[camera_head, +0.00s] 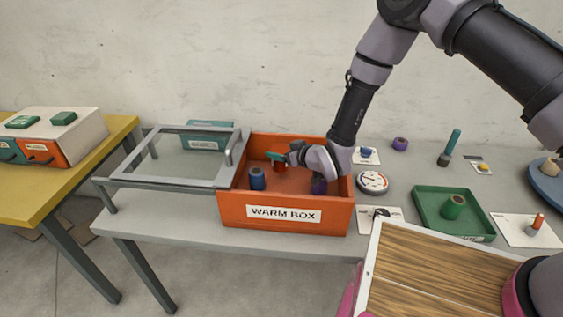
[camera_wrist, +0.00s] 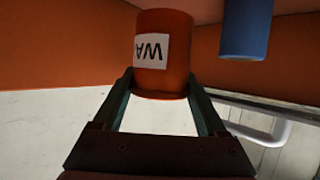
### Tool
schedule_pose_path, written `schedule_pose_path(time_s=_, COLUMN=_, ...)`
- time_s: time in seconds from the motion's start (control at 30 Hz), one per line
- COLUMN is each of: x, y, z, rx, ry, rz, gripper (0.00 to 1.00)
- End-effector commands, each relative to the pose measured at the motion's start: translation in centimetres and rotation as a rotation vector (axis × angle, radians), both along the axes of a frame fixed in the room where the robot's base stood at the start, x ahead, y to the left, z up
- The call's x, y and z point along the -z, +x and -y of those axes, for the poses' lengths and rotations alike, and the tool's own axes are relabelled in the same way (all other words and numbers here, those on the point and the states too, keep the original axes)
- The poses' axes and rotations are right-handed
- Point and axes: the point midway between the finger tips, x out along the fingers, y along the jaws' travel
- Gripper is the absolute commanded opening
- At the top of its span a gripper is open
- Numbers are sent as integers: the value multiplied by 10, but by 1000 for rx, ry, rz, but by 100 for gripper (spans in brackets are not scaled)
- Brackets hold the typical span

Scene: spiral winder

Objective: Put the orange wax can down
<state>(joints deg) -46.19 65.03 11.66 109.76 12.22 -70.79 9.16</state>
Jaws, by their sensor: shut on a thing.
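The orange wax can (camera_wrist: 160,78) is between the two fingers of my gripper (camera_wrist: 160,90) in the wrist view, with part of a white label showing on its side. My gripper is shut on it. In the head view my gripper (camera_head: 284,156) is inside the orange warm box (camera_head: 334,217), and the orange can (camera_head: 280,167) shows at its fingers. The can's base is low in the box; I cannot tell whether it touches the floor. A blue can (camera_head: 257,178) stands to its left, and a purple can (camera_head: 318,185) is partly hidden near my wrist.
A glass-topped lid frame (camera_head: 172,182) lies left of the box. A round gauge (camera_head: 372,182) and a green tray (camera_head: 483,236) with a green can (camera_head: 453,207) are to the right. A wooden board (camera_head: 440,275) is in front.

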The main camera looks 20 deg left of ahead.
Motion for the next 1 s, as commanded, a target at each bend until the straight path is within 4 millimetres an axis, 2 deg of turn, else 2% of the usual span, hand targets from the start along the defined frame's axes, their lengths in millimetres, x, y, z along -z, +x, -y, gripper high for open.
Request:
schedule_pose_path(time_s=0.23, x=35, y=-1, z=0, rx=-1, ry=-1, rz=0, gripper=7)
schedule_pose_path(time_s=0.6, x=40, y=0, z=0, rx=0, ry=-1, rz=0, gripper=7)
schedule_pose_path(time_s=0.63, x=41, y=0, z=0, rx=0, ry=-1, rz=0, gripper=78)
schedule_pose_path(time_s=0.7, x=40, y=0, z=0, rx=0, ry=-1, rz=0, gripper=100)
schedule_pose_path(time_s=1.0, x=35, y=0, z=1, rx=0, ry=0, rz=0, gripper=100)
